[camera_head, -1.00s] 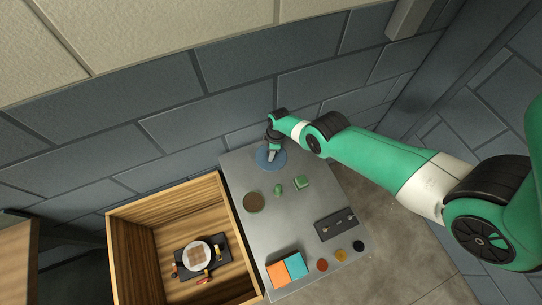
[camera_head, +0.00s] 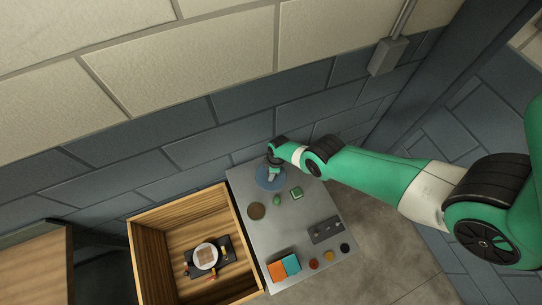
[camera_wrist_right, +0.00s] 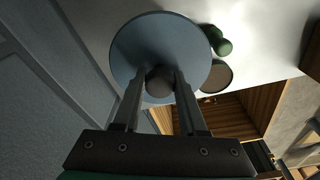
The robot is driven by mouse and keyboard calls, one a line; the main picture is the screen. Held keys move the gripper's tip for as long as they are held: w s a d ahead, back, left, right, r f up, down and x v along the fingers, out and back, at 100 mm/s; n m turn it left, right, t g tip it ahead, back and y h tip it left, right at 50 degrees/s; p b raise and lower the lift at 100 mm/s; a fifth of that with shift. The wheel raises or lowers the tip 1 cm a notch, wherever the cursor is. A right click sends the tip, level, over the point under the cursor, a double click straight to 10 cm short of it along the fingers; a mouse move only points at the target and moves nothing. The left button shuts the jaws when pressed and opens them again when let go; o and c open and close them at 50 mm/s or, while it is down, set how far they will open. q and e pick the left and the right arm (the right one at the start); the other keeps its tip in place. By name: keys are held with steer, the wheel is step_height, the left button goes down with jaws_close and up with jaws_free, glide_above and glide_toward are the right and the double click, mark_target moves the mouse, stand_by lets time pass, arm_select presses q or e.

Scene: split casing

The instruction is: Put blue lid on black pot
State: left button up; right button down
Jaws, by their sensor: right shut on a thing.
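The blue lid (camera_head: 268,182) is a flat disc with a dark round knob, at the far end of the grey table. My right gripper (camera_head: 272,171) is over it. In the right wrist view the blue lid (camera_wrist_right: 135,45) fills the upper middle, and my right gripper (camera_wrist_right: 159,82) is shut on its knob, one finger on each side. Whether the lid touches the table is hard to tell. A round dark-rimmed vessel with a brown inside, which looks like the black pot (camera_head: 256,211), stands uncovered nearer the front. The pot (camera_wrist_right: 216,78) also shows in the right wrist view. My left gripper is not in view.
A green round object (camera_head: 277,199) and a green block (camera_head: 296,194) lie beside the pot. A dark tray (camera_head: 325,230), orange and blue blocks (camera_head: 284,267) and small coloured discs (camera_head: 328,256) are farther front. A wooden crate (camera_head: 143,244) stands left; a wall rises behind.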

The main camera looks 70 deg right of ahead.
mark_target(271, 190)
steer(key=s+a+r+p, duration=0.1)
steer(key=a, duration=0.1)
steer(key=a+r+p, duration=0.1)
steer(key=a+p, duration=0.1)
steer(key=s+a+r+p, duration=0.1)
steer(key=a+p, duration=0.1)
steer(key=shift+s+r, duration=0.1)
steer(key=shift+s, duration=0.2)
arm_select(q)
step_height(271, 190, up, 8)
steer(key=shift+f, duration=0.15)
arm_select(e)
steer(key=shift+s+a, duration=0.2)
steer(key=shift+a, duration=0.2)
